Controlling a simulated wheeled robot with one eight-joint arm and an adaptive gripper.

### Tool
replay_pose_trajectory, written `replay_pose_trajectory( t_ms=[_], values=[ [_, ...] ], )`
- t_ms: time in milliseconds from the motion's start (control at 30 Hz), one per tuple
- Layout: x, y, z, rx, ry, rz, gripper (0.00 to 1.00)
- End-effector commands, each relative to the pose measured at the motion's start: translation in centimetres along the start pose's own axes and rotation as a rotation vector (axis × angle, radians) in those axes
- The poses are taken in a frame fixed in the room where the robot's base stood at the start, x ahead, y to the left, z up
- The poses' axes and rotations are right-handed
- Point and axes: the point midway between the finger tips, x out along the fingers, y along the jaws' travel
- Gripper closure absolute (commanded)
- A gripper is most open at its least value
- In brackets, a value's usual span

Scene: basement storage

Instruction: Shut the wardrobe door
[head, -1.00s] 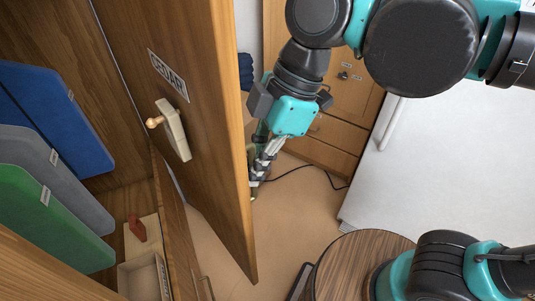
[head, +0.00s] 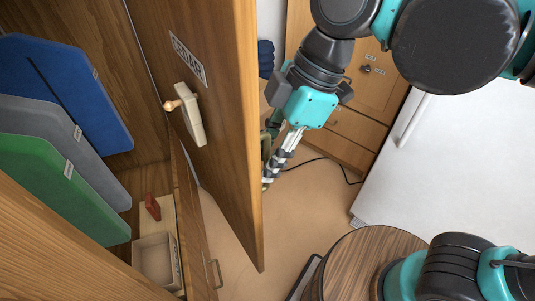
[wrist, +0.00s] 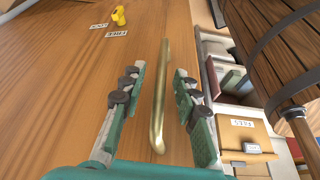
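The wardrobe door (head: 222,130) stands open, its inner face with a CEDAR label and a wooden peg toward the wardrobe. The wardrobe interior (head: 150,85) shows at the left. My gripper (head: 272,178) is on the door's outer side, near its free edge, and is partly hidden by the door in the head view. In the wrist view, my gripper (wrist: 158,80) is open, with its fingers on either side of a brass bar handle (wrist: 162,95) on the door's outer face (wrist: 80,70). I see gaps between the fingers and the handle.
Blue, grey and green boards (head: 60,190) fill the wardrobe's left. A round wooden table (head: 345,265) stands at the lower right. A wooden cabinet (head: 350,125) is behind. Bare floor lies beneath the door.

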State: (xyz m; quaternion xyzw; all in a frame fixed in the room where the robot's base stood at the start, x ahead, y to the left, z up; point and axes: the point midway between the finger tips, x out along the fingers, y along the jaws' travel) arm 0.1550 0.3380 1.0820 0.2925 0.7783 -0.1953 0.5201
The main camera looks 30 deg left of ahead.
Motion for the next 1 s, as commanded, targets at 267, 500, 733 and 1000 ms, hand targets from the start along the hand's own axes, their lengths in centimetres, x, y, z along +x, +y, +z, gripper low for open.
replay_pose_trajectory(
  t_ms=[267, 500, 733, 1000],
  values=[
    [-1.9, 0.0, 0.0, 0.002, 0.000, 0.001, 0.69],
    [-6.8, 0.0, 0.0, 0.003, 0.001, 0.001, 0.69],
    [-10.5, 0.0, 0.0, 0.002, 0.000, 0.000, 0.69],
    [-12.0, 0.0, 0.0, 0.000, 0.000, 0.000, 0.69]
  ],
)
